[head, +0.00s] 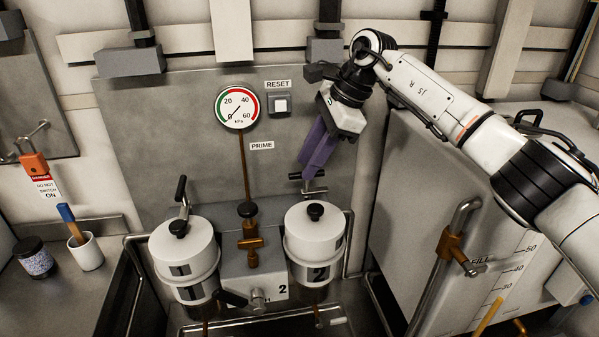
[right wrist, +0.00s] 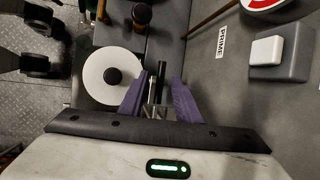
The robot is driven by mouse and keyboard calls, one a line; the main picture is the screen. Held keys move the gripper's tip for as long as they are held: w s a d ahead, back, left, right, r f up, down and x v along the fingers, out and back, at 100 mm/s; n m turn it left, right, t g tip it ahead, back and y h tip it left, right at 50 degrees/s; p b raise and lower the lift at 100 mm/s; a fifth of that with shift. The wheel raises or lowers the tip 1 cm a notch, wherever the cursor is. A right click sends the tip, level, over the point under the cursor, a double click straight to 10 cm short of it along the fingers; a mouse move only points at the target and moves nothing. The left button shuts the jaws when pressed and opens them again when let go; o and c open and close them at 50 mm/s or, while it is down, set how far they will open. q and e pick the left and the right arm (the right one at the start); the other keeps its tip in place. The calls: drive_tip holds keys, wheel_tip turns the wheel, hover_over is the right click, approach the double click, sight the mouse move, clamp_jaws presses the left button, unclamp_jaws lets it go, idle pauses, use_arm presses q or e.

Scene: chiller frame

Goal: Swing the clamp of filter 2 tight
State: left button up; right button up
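Filter 2 (head: 315,248) is a white canister with a black knob on its lid, right of the middle in the head view. In the right wrist view its white lid (right wrist: 108,88) lies left of my fingers. Its clamp (head: 312,187), a metal link with a black handle, stands up behind the lid. My right gripper (head: 317,158) reaches down from above, its purple fingertips close to the clamp handle. In the right wrist view the fingers are apart and the clamp (right wrist: 158,85) shows between them; I cannot tell if they touch it. My left gripper is not in view.
Filter 1 (head: 183,262) stands to the left with its own clamp handle (head: 181,189) raised. The orange-brown valve (head: 250,243) sits between the filters. A gauge (head: 237,107) and reset button (head: 280,105) are on the back panel. A grey cabinet (head: 430,180) stands close at right.

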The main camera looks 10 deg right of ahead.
sight(300, 173)
drive_tip(key=x, duration=0.5)
clamp_jaws()
